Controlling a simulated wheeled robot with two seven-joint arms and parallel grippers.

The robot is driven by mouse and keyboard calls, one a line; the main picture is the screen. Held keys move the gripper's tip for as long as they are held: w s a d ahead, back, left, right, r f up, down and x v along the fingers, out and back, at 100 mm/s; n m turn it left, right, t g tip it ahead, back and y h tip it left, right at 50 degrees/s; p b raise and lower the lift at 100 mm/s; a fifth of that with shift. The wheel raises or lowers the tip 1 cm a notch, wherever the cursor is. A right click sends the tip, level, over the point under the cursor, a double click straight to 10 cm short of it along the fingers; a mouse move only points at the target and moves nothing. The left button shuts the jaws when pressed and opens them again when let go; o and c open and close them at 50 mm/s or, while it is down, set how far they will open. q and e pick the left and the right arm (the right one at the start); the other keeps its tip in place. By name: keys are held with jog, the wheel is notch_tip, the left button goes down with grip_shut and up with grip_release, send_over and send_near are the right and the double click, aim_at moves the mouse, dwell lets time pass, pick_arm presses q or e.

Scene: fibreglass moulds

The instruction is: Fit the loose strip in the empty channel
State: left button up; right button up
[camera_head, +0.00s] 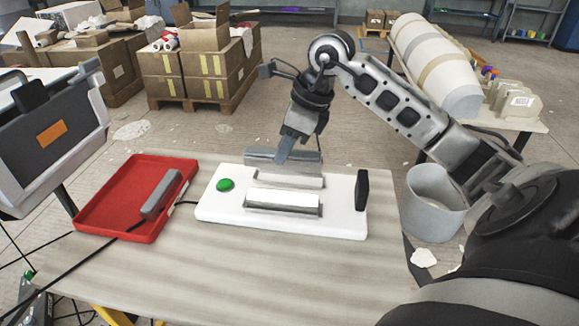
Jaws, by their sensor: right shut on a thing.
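A white board (212,208) lies on the table, with a round green button (225,184) at its left end and a black upright block (362,190) at its right end. My right gripper (284,157) reaches down over the board's back edge, shut on a long grey strip (305,159) held lengthwise left to right. Whether the strip touches the board I cannot tell. My left gripper is not in view.
A red tray (98,226) left of the board holds a grey bar (162,194); a black cable runs by it. A grey bucket (432,222) stands right of the table. The table's front (260,285) is clear. Cardboard boxes (205,65) stand behind.

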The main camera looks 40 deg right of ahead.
jog(key=w+d+f, duration=0.1)
jog(key=d+f, duration=0.1)
jog(key=w+d+f, duration=0.3)
jog(key=d+f, duration=0.1)
jog(key=f, duration=0.1)
jog(key=shift+w, duration=0.25)
notch_tip(320, 180, down, 3)
jog(key=shift+f+b, duration=0.1)
jog(key=shift+b, duration=0.2)
jog(key=o, duration=1)
jog(key=v, duration=1.2)
jog(key=shift+p, duration=0.35)
